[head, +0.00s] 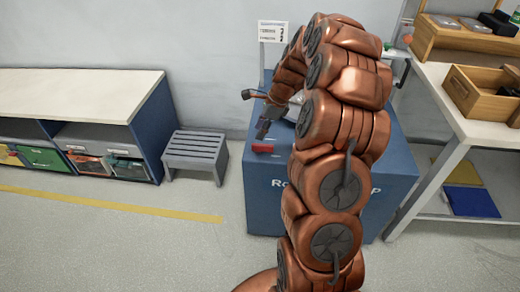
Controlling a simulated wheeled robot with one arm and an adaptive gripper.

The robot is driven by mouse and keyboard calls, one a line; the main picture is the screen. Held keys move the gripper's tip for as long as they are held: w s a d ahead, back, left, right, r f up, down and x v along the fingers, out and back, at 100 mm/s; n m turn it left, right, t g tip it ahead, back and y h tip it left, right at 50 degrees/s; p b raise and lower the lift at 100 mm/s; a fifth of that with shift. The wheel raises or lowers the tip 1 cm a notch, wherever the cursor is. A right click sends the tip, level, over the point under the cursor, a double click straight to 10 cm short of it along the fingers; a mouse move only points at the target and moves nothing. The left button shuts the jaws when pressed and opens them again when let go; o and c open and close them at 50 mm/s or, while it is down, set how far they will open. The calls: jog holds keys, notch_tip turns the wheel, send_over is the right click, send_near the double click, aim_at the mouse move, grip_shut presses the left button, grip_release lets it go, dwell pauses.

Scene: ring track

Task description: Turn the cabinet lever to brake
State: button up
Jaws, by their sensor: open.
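The blue cabinet (262,205) stands against the wall in the middle of the head view, with partly covered white lettering on its front. My copper arm rises in front of it and hides much of its top and right side. My gripper (264,128) is dark, small in the picture and points down over the cabinet's left top; it is open and seems empty. A small red piece (263,147) shows at the cabinet's front top edge, just below the gripper; I cannot tell whether it is part of the lever. No lever or brake marking is clearly visible.
A white sign (273,32) stands behind the cabinet. A grey slatted stool (195,152) is to its left, beside a low shelf unit (80,95) with bins. At right, a white table (450,88) carries wooden boxes (480,92). The floor at front left is clear.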

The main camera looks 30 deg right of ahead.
aim_at(260, 145)
jog(key=d+f+m, duration=0.1)
jog(key=d, duration=0.1)
jog(key=w+d+f+m, duration=0.1)
jog(key=f, duration=0.1)
jog(key=shift+d+f, duration=0.15)
jog(key=shift+d, duration=0.25)
jog(key=x, duration=0.7)
jog(key=shift+w+a+f, duration=0.1)
jog(key=shift+f, duration=0.1)
grip_shut()
